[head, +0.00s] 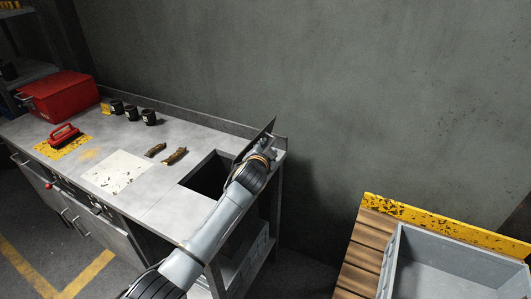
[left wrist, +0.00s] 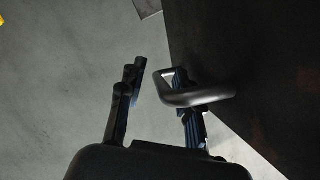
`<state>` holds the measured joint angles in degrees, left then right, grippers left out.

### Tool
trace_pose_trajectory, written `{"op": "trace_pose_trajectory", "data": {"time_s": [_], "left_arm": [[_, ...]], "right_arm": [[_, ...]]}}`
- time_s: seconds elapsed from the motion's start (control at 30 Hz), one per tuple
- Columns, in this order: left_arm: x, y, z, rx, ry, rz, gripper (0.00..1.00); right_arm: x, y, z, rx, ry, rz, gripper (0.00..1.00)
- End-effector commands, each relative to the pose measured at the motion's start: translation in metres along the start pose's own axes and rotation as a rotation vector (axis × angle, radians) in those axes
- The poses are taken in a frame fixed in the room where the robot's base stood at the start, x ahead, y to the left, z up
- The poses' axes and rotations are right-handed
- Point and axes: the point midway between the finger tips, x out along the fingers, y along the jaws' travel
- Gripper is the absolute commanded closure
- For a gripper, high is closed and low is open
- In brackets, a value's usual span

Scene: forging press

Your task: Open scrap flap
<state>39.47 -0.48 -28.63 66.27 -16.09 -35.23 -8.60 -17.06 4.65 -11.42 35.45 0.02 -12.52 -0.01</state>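The scrap flap (head: 258,137) is a dark thin plate standing raised at the far right end of the workbench. A dark rectangular opening (head: 207,176) in the bench top lies uncovered beside it. My left gripper (head: 264,156) is at the raised flap and partly hides it. In the left wrist view the flap (left wrist: 250,65) is a dark surface at right, with a grey loop handle (left wrist: 200,97). The fingers of my left gripper (left wrist: 160,82) are apart. The right finger overlaps the handle loop; the left finger is clear of it. My right gripper is out of view.
A grey bin (head: 455,262) stands on a wooden pallet (head: 366,240) at right. A wall closes the back.

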Motion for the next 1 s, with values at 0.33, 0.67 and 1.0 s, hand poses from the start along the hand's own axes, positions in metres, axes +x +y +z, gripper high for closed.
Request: {"op": "trace_pose_trajectory", "data": {"time_s": [0.33,0.67,1.0], "left_arm": [[-0.041,0.001,0.001,-0.001,0.0,0.001,0.66],[-0.097,0.002,0.0,0.0,0.001,0.002,0.66],[-0.118,0.002,0.0,0.001,0.0,0.002,0.66]], "right_arm": [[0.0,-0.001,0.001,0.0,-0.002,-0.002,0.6],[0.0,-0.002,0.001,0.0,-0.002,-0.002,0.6],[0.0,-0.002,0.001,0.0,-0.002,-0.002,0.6]]}}
